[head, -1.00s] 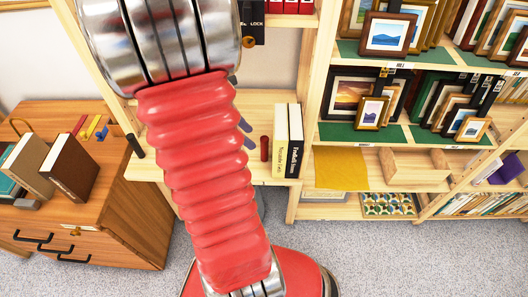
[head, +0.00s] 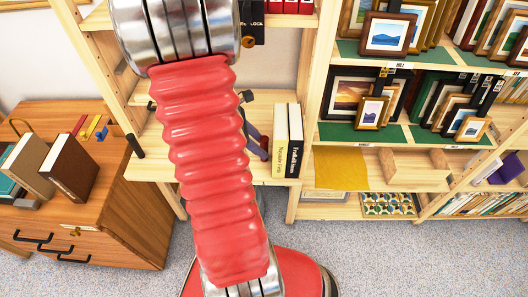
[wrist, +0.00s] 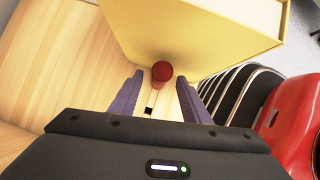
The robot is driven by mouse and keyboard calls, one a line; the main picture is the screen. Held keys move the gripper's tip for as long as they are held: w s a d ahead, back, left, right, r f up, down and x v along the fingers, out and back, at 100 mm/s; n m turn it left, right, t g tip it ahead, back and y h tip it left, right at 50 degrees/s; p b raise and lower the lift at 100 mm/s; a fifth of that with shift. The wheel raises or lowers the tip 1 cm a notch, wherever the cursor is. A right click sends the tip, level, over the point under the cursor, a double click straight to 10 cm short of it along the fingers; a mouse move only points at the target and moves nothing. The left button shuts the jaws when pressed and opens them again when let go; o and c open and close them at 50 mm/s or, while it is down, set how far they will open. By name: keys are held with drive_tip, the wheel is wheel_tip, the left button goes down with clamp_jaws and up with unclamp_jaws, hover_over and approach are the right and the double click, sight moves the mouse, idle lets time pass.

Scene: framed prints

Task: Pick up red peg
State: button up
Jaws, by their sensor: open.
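The red peg (wrist: 161,71) stands on the pale wooden shelf in the wrist view, close against the cream book. My gripper (wrist: 160,79) is open, with its two purple fingers on either side of the line to the peg. The peg is at the level of the fingertips, and I cannot tell whether it is fully between them. In the head view the red peg (head: 264,143) shows only in part, beside the purple fingers of my gripper (head: 256,146). My red arm hides much of the shelf there.
A cream book (head: 281,140) and a black-spined book (head: 295,142) stand right of the peg. A wooden cabinet (head: 110,170) with books on it is at the left. Shelves with framed prints (head: 386,34) are at the right.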

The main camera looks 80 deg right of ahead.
drive_tip(key=shift+s+f, duration=0.2)
drive_tip(key=shift+f, duration=0.1)
drive_tip(key=shift+c, duration=0.3)
clamp_jaws()
idle(0.4)
